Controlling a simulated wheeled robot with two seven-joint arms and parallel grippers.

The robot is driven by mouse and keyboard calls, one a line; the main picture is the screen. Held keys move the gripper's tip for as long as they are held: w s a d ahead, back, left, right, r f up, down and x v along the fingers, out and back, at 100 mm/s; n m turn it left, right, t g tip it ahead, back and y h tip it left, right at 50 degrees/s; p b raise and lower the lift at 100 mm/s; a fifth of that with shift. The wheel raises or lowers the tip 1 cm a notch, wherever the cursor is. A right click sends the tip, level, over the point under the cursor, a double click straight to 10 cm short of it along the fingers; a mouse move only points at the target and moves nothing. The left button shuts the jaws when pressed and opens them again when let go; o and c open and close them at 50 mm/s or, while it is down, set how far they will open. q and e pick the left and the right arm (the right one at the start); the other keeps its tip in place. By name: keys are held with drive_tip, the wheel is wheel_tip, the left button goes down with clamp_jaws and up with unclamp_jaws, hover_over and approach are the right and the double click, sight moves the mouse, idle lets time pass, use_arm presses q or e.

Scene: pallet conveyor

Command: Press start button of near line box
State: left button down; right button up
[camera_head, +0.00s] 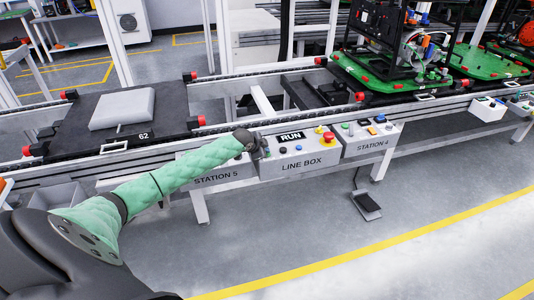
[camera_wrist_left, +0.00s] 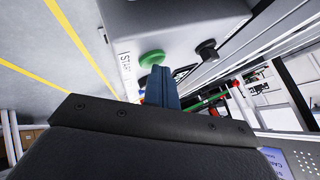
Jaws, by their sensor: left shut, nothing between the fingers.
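The line box (camera_head: 299,162) is a light grey control box on the near side of the conveyor, with a "RUN" display (camera_head: 290,137), a red emergency knob on a yellow base (camera_head: 328,137) and small buttons. My left arm reaches in from the left, and my left gripper (camera_head: 246,138) is at the box's left end. In the left wrist view the shut, empty blue-grey fingers (camera_wrist_left: 163,88) are right at a green button (camera_wrist_left: 152,58) beside a "START" label (camera_wrist_left: 125,58). I cannot tell whether they touch it. A black knob (camera_wrist_left: 207,50) sits beside the button. My right gripper is not in view.
The Station 5 box (camera_head: 215,175) is left of the line box, partly behind my arm, and the Station 4 box (camera_head: 371,140) is to its right. A pallet marked 62 (camera_head: 70,130) sits on the conveyor. A foot pedal (camera_head: 366,205) lies on the open floor.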

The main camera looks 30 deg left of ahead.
use_arm(q)
drive_tip(key=shift+r+p, duration=0.7)
drive_tip(key=shift+r, duration=0.2)
drive_tip(key=shift+r+p, duration=2)
drive_tip(key=shift+r, duration=0.5)
